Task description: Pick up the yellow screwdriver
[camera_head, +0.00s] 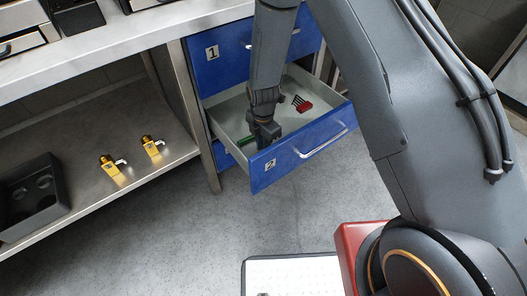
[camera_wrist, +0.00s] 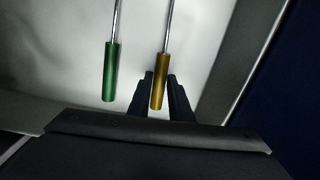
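The yellow screwdriver is in the wrist view, its handle (camera_wrist: 159,85) between the two dark fingers of my gripper (camera_wrist: 160,76) and its metal shaft pointing up the picture. The fingers sit close against both sides of the handle, with no clear gap at the tips, so my gripper looks shut on it. The screwdriver appears low, near the drawer floor. In the head view my gripper (camera_head: 264,135) reaches down into the open blue drawer marked 2 (camera_head: 310,145), and my arm hides the yellow screwdriver.
A green screwdriver (camera_wrist: 111,72) lies left of the yellow one. A red item with black pins (camera_head: 303,105) lies farther back in the drawer. The drawer's walls surround my gripper. Drawer 1 (camera_head: 220,70) is shut above. Two brass valves (camera_head: 115,170) and a black bin (camera_head: 35,197) stand on the shelf.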

